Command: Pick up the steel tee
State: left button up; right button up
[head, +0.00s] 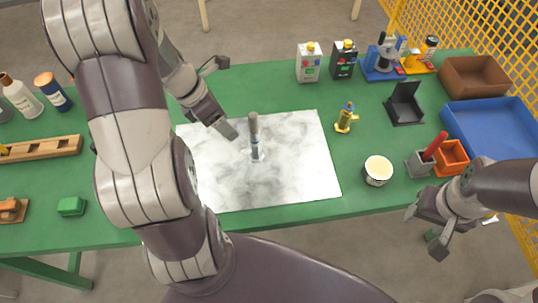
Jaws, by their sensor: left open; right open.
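A slim grey metal piece (255,136) stands upright on the white marbled slab (305,165). It looks like the steel tee, but its shape is too small to be sure. It has a dark bluish band partway down and a pale base. My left gripper (227,130) is open, just left of the piece's upper part and apparently apart from it; its far finger is hard to make out. My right gripper (424,231) is open and empty beyond the table's front edge at the right, well away from the piece.
A brass fitting with a blue top (346,117) and a cream-topped tin (378,170) stand right of the slab. Bottles and a wooden rack (40,147) are left.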

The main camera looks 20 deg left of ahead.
aim_at(251, 147)
pick_arm(q)
jog(key=shift+n, duration=0.3)
jog(key=b+x, duration=0.1)
jog(key=x, duration=0.3)
jog(key=b+x, duration=0.1)
jog(key=x, duration=0.3)
jog(key=b+x, duration=0.1)
jog(key=x, duration=0.3)
jog(key=shift+a+f, duration=0.15)
jog(key=shift+f, duration=0.4)
jog(key=shift+s, duration=0.1)
jog(key=shift+c, duration=0.4)
grip_shut()
